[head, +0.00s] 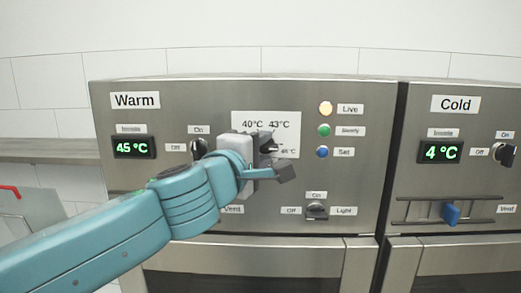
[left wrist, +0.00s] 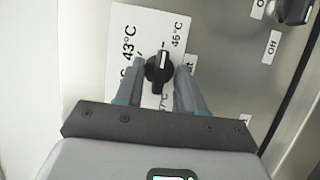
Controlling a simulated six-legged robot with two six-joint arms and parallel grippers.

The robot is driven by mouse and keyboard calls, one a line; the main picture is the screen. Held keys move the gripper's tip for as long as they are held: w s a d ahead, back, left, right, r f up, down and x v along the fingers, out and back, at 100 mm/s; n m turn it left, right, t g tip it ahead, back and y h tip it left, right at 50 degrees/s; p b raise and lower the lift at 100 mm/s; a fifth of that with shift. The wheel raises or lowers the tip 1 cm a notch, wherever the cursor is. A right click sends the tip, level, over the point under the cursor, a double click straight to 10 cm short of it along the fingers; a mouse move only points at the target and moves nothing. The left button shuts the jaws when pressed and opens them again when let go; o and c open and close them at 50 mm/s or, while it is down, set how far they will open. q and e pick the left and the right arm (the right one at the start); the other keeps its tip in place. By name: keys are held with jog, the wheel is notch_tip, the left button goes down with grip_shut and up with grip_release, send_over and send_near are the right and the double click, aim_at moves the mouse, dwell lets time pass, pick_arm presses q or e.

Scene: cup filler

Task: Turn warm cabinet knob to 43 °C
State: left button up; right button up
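The warm cabinet knob (left wrist: 158,68) is black with a white pointer line and sits on a white temperature label (left wrist: 130,20). In the left wrist view the pointer faces up the picture, between the 43 °C and 46 °C markings, nearer the 46 °C side. My left gripper (left wrist: 160,80) is open, with one finger on each side of the knob and small gaps showing. In the head view my left gripper (head: 265,160) covers the knob and part of the label. The warm display (head: 133,147) reads 45 °C. My right gripper is not in view.
An on/off knob (head: 198,149) is left of my gripper. A light knob (head: 317,211) is below right. Yellow, green and blue indicators (head: 323,130) are to the right. The cold cabinet (head: 455,130), showing 4 °C, stands further right.

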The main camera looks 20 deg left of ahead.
pick_arm(q)
jog(key=shift+d, duration=0.1)
jog(key=shift+s+d+r, duration=0.1)
jog(key=shift+d, duration=0.05)
grip_shut()
jog(key=shift+f+n+b, duration=0.2)
jog(key=shift+n+b, duration=0.1)
jog(key=shift+b, duration=0.4)
jog(key=shift+n+t+y+b, duration=0.55)
jog(key=shift+n+t+b, duration=0.1)
jog(key=shift+n+b, duration=1.65)
jog(key=shift+n+t+y+b, duration=0.6)
jog(key=shift+n+b, duration=1.45)
jog(key=shift+b, duration=0.55)
jog(key=shift+n+t+y+b, duration=0.55)
jog(key=shift+n+t+b, duration=0.1)
jog(key=shift+n+b, duration=1.65)
